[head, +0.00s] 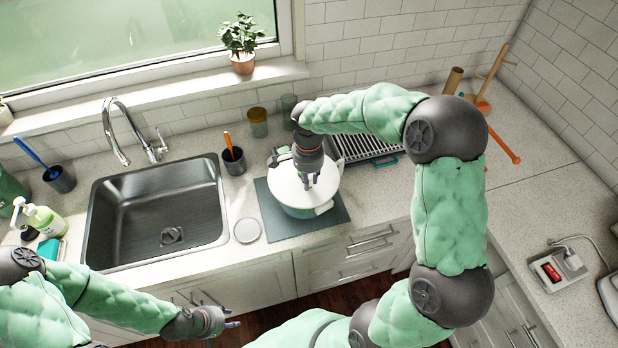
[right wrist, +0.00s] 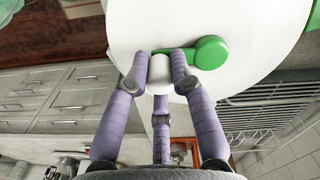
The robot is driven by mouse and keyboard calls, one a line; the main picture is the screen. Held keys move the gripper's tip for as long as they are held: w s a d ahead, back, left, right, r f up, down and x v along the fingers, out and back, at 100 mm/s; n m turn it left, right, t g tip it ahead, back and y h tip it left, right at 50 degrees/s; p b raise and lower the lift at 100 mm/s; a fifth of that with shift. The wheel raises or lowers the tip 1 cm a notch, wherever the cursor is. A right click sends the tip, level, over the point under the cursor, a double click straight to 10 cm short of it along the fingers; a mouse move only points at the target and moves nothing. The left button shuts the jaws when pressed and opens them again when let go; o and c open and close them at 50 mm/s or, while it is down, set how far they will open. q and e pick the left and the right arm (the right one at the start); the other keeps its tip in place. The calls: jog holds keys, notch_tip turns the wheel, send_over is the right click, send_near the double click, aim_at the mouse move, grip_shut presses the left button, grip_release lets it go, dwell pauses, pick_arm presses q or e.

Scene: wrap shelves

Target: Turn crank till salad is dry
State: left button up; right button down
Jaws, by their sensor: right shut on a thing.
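The salad spinner (head: 325,207) stands on a dark mat in the head view, with a round white lid (head: 288,185) on top. In the right wrist view the lid (right wrist: 265,25) carries a green crank (right wrist: 210,52) with a whitish knob (right wrist: 161,72) at its end. My right gripper (head: 308,184) is over the lid, its purple fingers (right wrist: 163,70) closed around the knob. The salad inside is hidden. My left gripper (head: 232,318) hangs in front of the counter, low and apart from the spinner; its finger opening is too small to judge.
The sink (head: 155,208) lies left of the dark mat (head: 333,214). A small round white dish (head: 247,230) sits between them. A cup with an orange-handled tool (head: 233,160) stands behind. A dish rack (head: 365,146) is behind to the right. Counter farther right is mostly clear.

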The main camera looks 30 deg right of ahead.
jog(key=c, duration=1)
grip_release()
jog(key=shift+r, duration=0.15)
jog(key=shift+r+p, duration=2.5)
jog(key=shift+r, duration=1.45)
